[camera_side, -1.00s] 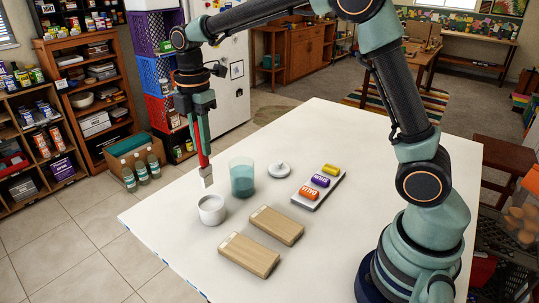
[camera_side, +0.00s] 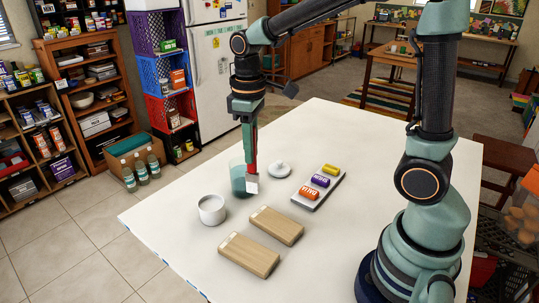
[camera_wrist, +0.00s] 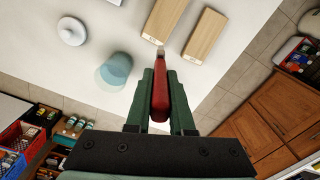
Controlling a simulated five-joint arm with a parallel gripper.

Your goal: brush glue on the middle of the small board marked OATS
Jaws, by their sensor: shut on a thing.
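My gripper (camera_side: 249,143) is shut on a red-handled brush (camera_side: 251,172), which points down with a pale tip. The brush also shows in the wrist view (camera_wrist: 160,95), its tip by the end of one board. Two small pale wooden boards lie on the table: the farther one (camera_side: 276,225) and the nearer one (camera_side: 248,255). I see no OATS mark on either. A white pot (camera_side: 211,210) stands left of the boards. In the side view the brush overlaps the right edge of a teal cup (camera_side: 239,181); the wrist view shows them apart.
A white round lid (camera_side: 279,169) lies behind the boards.

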